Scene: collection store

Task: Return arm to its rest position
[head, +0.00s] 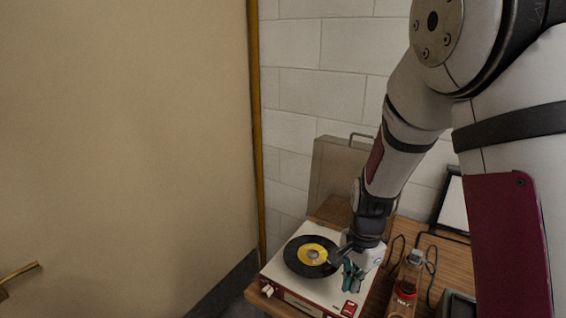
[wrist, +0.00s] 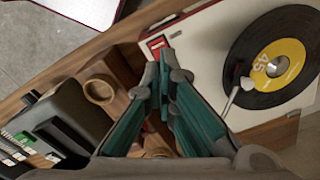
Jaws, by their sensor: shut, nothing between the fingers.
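My gripper (head: 352,279) reaches down over the front right of a record player (head: 289,287) on a wooden table. In the wrist view, the teal fingers of my gripper (wrist: 164,62) come together at their tips, with nothing between them. The tips show over the player's corner next to its red patch; I cannot tell whether they touch it. A black record (head: 296,268) with a yellow label lies on the player, and it also shows in the wrist view (wrist: 247,98). The tonearm (wrist: 236,92) reaches over the record near its label.
A dark device with keys (wrist: 78,115) and a round wooden piece (wrist: 99,90) show in the wrist view. A case lid (head: 332,165) stands behind the player. A beige door (head: 125,150) fills the left.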

